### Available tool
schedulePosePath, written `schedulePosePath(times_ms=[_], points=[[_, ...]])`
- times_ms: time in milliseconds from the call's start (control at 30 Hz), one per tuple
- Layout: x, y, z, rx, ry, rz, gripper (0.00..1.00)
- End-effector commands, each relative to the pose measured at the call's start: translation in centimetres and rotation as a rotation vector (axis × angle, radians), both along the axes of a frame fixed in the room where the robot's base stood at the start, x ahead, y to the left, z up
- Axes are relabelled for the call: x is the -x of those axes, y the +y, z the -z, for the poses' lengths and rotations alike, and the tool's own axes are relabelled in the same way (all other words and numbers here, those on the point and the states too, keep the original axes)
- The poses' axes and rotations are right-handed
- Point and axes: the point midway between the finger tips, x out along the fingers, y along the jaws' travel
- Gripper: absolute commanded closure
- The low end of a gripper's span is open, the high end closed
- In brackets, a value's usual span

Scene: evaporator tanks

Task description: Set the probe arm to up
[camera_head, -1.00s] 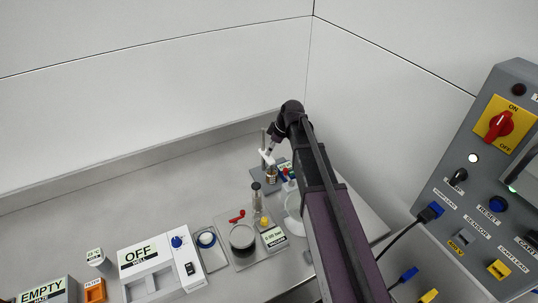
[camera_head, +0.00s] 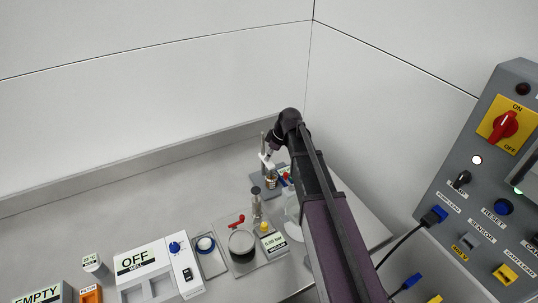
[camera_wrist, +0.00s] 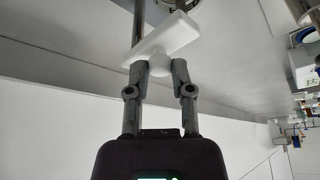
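The probe arm is a small white bar (camera_wrist: 165,38) with a round knob, on a thin upright metal rod (camera_wrist: 137,35) in the wrist view. In the head view the white bar (camera_head: 267,162) shows small on its stand at the back of the bench, above a small beaker (camera_head: 271,182). My gripper (camera_wrist: 159,68) has its two fingertips at either side of the white knob, seemingly touching it. My gripper (camera_head: 270,152) is small and partly hidden by my arm in the head view.
A hot plate unit labelled OFF (camera_head: 150,262) and a pressure readout (camera_head: 272,243) stand at the front of the bench. A grey control panel (camera_head: 470,210) with switches and cables is at right. Walls close off the back and right.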

Motion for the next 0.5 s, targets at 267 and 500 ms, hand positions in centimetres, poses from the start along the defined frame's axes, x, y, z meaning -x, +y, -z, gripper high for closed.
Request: schedulePosePath(times_ms=[267,500], points=[[0.0,0.0,-0.6,-0.001,0.0,0.0,1.0],[0.0,0.0,-2.7,-0.001,0.0,0.0,1.0]])
